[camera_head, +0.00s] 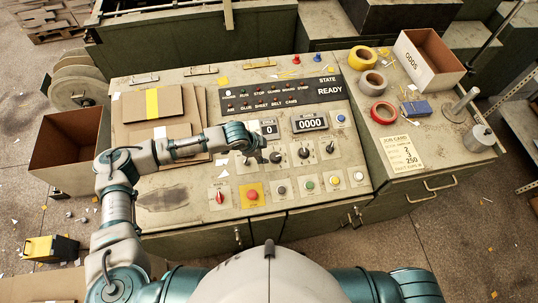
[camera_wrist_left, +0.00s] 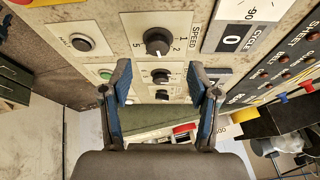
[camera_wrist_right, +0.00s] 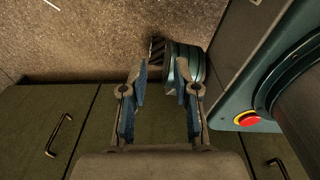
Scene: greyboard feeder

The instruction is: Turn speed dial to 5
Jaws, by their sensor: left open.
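The speed dial (camera_wrist_left: 157,42) is a black round knob on a pale plate marked SPEED, with the figures 1, 2 and 5 around it, in the left wrist view. I cannot read its exact setting. My left gripper (camera_wrist_left: 160,70) is open, its blue-padded fingers apart, with the dial ahead of the gap and nothing held. In the head view the left gripper (camera_head: 262,153) hovers over the row of dials and hides part of it. My right gripper (camera_wrist_right: 161,88) is open and empty in its wrist view, near green cabinet fronts and the floor.
Other black dials (camera_head: 304,152) sit along the panel. Below are coloured buttons, including a yellow-backed one (camera_head: 252,195). A cycle counter (camera_wrist_left: 233,38) is beside the speed plate. Cardboard sheets (camera_head: 140,136) lie left; tape rolls (camera_head: 383,112) and an open box (camera_head: 428,60) stand right.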

